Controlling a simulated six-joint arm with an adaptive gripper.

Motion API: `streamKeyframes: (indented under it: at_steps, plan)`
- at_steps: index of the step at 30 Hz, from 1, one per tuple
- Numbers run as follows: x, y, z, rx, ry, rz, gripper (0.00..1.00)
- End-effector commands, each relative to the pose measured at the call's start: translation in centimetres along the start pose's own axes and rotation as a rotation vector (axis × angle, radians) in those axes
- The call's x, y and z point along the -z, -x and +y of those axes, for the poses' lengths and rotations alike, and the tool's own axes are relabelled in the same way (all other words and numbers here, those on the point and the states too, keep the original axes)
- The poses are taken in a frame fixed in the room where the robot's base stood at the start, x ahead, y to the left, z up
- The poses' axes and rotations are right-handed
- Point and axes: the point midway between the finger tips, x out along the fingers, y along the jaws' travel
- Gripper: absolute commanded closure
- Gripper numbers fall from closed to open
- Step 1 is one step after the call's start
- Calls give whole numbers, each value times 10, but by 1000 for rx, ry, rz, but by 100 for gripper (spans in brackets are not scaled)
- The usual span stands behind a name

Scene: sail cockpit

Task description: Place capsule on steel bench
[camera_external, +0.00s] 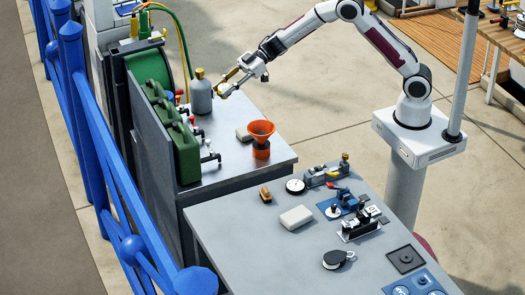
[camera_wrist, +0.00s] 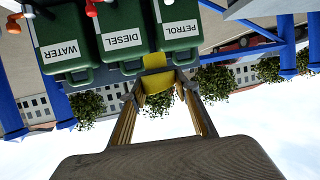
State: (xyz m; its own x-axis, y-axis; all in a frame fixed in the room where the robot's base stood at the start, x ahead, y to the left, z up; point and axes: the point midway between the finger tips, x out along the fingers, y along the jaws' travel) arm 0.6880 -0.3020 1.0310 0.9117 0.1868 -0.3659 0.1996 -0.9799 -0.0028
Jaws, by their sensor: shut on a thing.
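My gripper (camera_external: 224,85) is above the far end of the rear grey metal-topped bench (camera_external: 215,172), just right of a grey bottle. In the wrist view my gripper (camera_wrist: 161,90) has its fingertips closed on a small yellow piece (camera_wrist: 158,80), which appears to be the capsule. Its full shape is hard to make out there, and it cannot be told apart from the yellowish fingers in the external view. A second grey metal-topped bench (camera_external: 225,235) stands in front. The pictures do not settle which is the steel bench.
A grey bottle (camera_external: 201,95), an orange funnel (camera_external: 261,130) and green fuel cans (camera_external: 184,150) stand at the rear bench. A pale block (camera_external: 296,217), a pulley (camera_external: 337,259) and several fittings lie on the front bench. Its left part is clear. A blue railing (camera_external: 100,150) runs along the left.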

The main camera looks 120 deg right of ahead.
Motion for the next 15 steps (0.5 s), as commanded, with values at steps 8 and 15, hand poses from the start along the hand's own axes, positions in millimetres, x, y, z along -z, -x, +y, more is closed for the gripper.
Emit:
streamKeyframes:
  at_steps: [8,15]
  plan:
    - [-46,-19,-2,3,-5,-3,91]
    - [-83,-34,-1,2,-4,-2,91]
